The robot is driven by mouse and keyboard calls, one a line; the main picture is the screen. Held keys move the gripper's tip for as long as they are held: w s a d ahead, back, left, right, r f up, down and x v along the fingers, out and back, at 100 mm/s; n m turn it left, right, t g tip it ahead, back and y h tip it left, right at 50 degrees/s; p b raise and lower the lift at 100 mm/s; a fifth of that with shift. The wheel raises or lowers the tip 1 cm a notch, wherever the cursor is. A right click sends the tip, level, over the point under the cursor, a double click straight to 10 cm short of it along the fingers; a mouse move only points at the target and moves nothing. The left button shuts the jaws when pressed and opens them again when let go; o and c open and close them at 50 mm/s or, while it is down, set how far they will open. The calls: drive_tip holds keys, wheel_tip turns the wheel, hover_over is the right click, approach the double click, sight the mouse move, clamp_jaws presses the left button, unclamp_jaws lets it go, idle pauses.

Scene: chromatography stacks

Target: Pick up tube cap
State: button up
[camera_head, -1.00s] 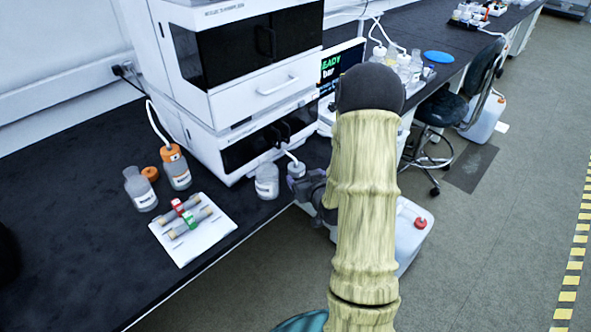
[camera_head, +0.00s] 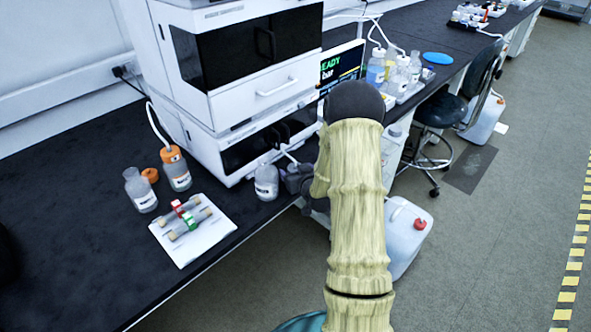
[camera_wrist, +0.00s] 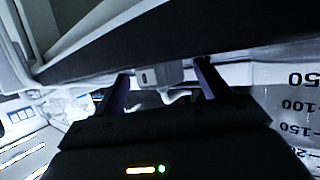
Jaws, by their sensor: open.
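My gripper (camera_head: 298,180) is at the front edge of the bench, just right of a clear bottle (camera_head: 266,182) and below the lower instrument. In the wrist view, its two dark fingers (camera_wrist: 163,82) are apart. Between or beyond them shows a small grey piece (camera_wrist: 160,74) with a pale curved tube (camera_wrist: 178,97); I cannot tell whether this is the tube cap or how far off it is. In the head view, a thin white tube (camera_head: 290,157) runs down behind my gripper, which hides its lower end. A graduated bottle (camera_wrist: 285,108) stands close on the right in the wrist view.
The white instrument stack (camera_head: 255,105) stands close behind my gripper. To the left are an orange-capped bottle (camera_head: 176,170), an open bottle (camera_head: 140,190), a loose orange cap (camera_head: 150,174) and a white tray (camera_head: 205,240) with tubes. The bench's left front is clear.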

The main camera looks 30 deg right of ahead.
drive_tip(key=shift+w+f, duration=0.1)
drive_tip(key=shift+w, duration=0.15)
idle(0.3)
drive_tip(key=c, duration=1.1)
drive_tip(key=shift+o, duration=0.2)
drive_tip(key=shift+r, duration=0.2)
wheel_tip(320, 180, up, 18)
drive_tip(key=p, duration=0.2)
drive_tip(key=shift+f, duration=0.15)
